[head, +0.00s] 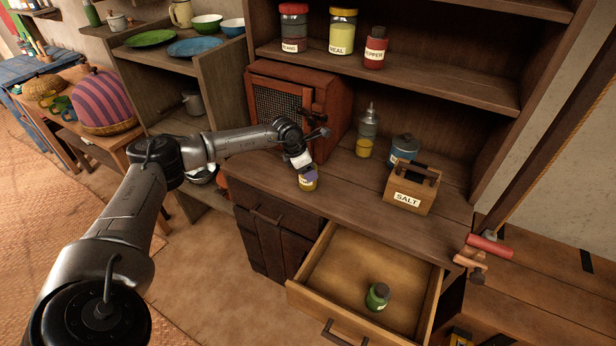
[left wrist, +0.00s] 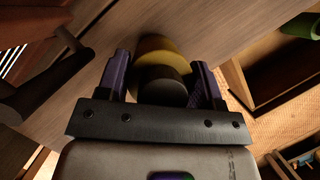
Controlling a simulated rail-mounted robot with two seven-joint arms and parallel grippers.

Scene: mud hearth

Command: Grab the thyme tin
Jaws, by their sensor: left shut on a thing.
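My left gripper (head: 306,174) is shut on a small yellow tin (head: 308,185) with a pale label, at the front edge of the cupboard's counter. In the left wrist view, the yellow tin (left wrist: 154,52) with its dark cap sits between the two purple fingers. A green tin (head: 378,297) with a dark lid stands in the open drawer; part of it shows in the left wrist view (left wrist: 299,26). I cannot read the label on either tin, so I cannot tell which is thyme. My right gripper is not in view.
The open drawer (head: 318,255) juts out below the counter (head: 345,200). A wooden salt box (head: 409,194), a blue canister (head: 403,151) and a reddish mesh-door cabinet (head: 300,95) stand on the counter. Labelled jars, including a pepper jar (head: 375,50), line the shelf above.

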